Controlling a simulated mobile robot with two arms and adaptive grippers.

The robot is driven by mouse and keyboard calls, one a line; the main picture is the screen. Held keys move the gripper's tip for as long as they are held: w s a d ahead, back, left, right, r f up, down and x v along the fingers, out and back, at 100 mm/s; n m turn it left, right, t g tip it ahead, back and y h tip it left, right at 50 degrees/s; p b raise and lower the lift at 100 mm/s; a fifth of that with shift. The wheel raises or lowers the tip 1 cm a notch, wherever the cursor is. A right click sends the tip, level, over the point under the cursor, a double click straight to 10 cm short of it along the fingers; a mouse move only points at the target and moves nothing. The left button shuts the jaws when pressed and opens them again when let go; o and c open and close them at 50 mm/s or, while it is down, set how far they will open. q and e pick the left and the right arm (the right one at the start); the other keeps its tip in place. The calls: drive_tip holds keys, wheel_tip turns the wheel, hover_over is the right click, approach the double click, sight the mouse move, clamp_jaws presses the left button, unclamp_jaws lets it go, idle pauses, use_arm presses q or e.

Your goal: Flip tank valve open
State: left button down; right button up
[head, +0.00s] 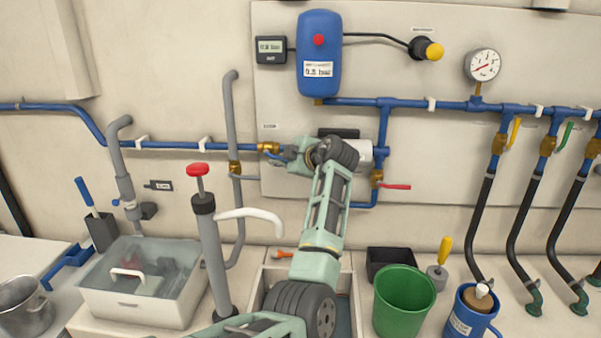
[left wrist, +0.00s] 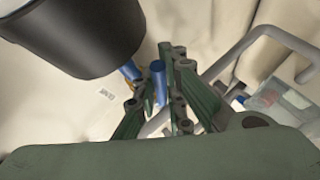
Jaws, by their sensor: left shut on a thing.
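A brass valve (head: 268,147) sits on the blue wall pipe, left of my arm's end. Its blue lever (head: 289,154) reaches right, to my left gripper (head: 293,157). In the left wrist view, the fingers of my left gripper (left wrist: 160,95) are shut on the blue lever (left wrist: 157,72), which stands out between them. My wrist hides part of the wall and pipe behind it. The small label above the valve is too small to read. My right gripper is in neither view.
A blue tank (head: 318,60) and a gauge (head: 483,65) hang on the wall. A red-handled valve (head: 394,187) is right of my wrist. A grey hand pump (head: 208,235), a lidded bin (head: 140,285) and a green bucket (head: 403,300) stand below.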

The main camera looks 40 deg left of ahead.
use_arm(q)
drive_tip(key=shift+d+r+n+h, duration=0.2)
drive_tip(key=shift+r+n+h, duration=0.1)
drive_tip(key=shift+r+h, duration=0.15)
drive_tip(key=shift+w+r, duration=0.2)
drive_tip(key=shift+s+a+r+n+t+h, duration=0.2)
drive_tip(key=shift+n+t+h, duration=0.1)
drive_tip(key=shift+h, duration=0.15)
drive_tip(key=c, duration=2.2)
unclamp_jaws()
drive_tip(key=o, duration=0.4)
drive_tip(key=shift+d, duration=0.1)
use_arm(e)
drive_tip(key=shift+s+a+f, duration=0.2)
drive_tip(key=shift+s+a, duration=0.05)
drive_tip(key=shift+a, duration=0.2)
use_arm(q)
drive_tip(key=shift+f, duration=0.1)
